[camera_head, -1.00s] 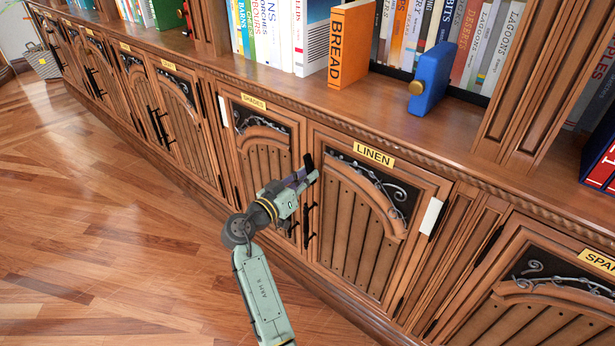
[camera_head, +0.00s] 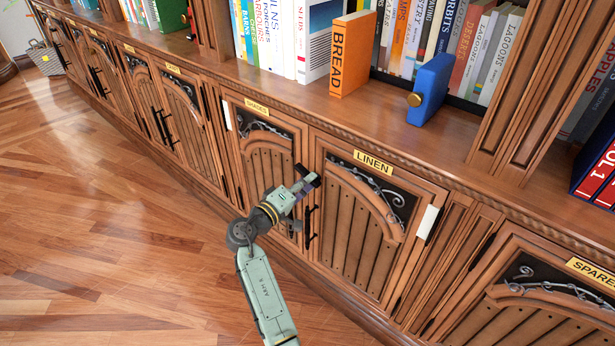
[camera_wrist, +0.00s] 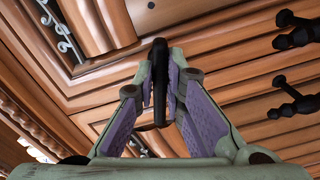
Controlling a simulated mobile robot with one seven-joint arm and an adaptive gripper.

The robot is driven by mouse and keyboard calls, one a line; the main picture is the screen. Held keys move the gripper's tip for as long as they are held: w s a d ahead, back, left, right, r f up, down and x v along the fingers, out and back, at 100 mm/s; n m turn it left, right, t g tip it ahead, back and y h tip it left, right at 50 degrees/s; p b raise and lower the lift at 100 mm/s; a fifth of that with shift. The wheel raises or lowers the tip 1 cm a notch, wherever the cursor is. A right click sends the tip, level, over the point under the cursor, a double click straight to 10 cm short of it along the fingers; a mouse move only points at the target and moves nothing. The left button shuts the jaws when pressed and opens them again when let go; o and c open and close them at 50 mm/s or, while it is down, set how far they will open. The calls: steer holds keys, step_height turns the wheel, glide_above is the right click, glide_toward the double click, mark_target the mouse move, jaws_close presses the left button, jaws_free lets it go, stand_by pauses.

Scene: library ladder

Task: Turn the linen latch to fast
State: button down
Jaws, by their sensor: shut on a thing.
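The linen door (camera_head: 365,225) is the panelled cupboard door under the yellow LINEN label (camera_head: 373,162). My gripper (camera_head: 312,183) is at this door's upper left edge. In the wrist view my gripper (camera_wrist: 166,75) has its two purple-padded fingers closed around a dark upright bar, the latch (camera_wrist: 158,95). The bar's rounded end stands just past the fingertips. In the head view the fingers hide most of the latch, so its exact angle is hard to tell there. The linen door looks closed.
Black pull handles (camera_head: 309,228) hang just below my gripper, and two also show at the right of the wrist view (camera_wrist: 295,105). The SHADES door (camera_head: 268,170) is directly left.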

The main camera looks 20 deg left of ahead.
steer(key=shift+w+n+p, duration=0.1)
steer(key=shift+n+p, duration=1)
steer(key=shift+n, duration=0.8)
steer(key=shift+f, duration=0.1)
steer(key=c, duration=1.7)
jaws_free()
steer(key=shift+o, duration=0.2)
steer(key=v, duration=1.2)
